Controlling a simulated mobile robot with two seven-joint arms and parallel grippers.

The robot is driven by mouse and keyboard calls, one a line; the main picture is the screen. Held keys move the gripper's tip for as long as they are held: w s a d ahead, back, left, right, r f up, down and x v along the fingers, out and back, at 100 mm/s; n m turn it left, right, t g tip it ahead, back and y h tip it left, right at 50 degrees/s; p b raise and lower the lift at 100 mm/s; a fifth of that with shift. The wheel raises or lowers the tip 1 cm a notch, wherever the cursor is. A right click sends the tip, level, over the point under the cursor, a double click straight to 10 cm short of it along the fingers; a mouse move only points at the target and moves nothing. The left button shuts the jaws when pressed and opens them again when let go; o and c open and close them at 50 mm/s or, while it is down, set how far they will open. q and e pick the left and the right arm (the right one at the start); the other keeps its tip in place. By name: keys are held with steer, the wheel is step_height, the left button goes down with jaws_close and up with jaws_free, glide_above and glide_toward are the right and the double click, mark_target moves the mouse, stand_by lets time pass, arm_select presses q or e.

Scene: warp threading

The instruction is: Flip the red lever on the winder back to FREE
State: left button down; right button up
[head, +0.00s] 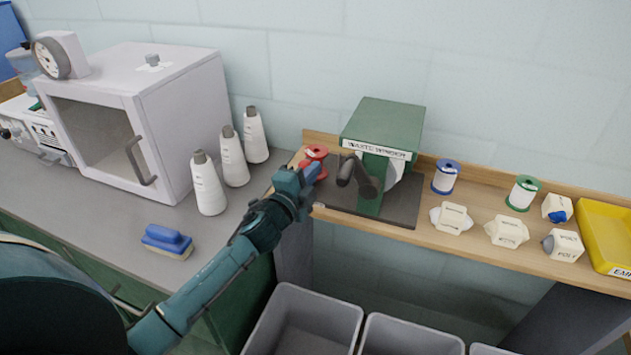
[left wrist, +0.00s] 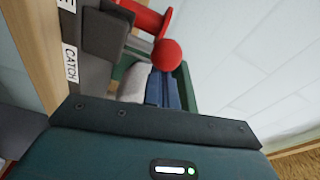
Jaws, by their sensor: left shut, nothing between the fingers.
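The green waste winder (head: 383,120) stands on its dark base plate at the left end of the wooden shelf. In the left wrist view a round red knob (left wrist: 167,53) shows just beyond my fingertips; whether they touch it I cannot tell. The lever's exact position is unclear. My right gripper is out of view.
A red part, perhaps a spool (head: 317,152), is just behind my gripper. White cones (head: 232,160) and a blue brush (head: 167,238) are on the left counter. Blue (head: 446,177) and green (head: 522,193) spools, several pale blocks and a yellow tray (head: 607,222) are to the right.

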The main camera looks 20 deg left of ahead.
arm_select(q)
steer(key=n, duration=0.1)
steer(key=a+n, duration=0.1)
steer(key=n, duration=0.1)
steer(key=shift+a+r, duration=0.1)
steer(key=shift+a+n+t+y, duration=0.3)
steer(key=shift+a+n, duration=0.5)
steer(key=shift+n, duration=0.6)
steer(key=shift+s+a, duration=0.1)
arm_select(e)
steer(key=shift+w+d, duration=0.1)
arm_select(q)
steer(key=shift+n, duration=0.3)
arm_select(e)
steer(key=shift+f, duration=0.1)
arm_select(q)
steer(key=shift+r, duration=0.1)
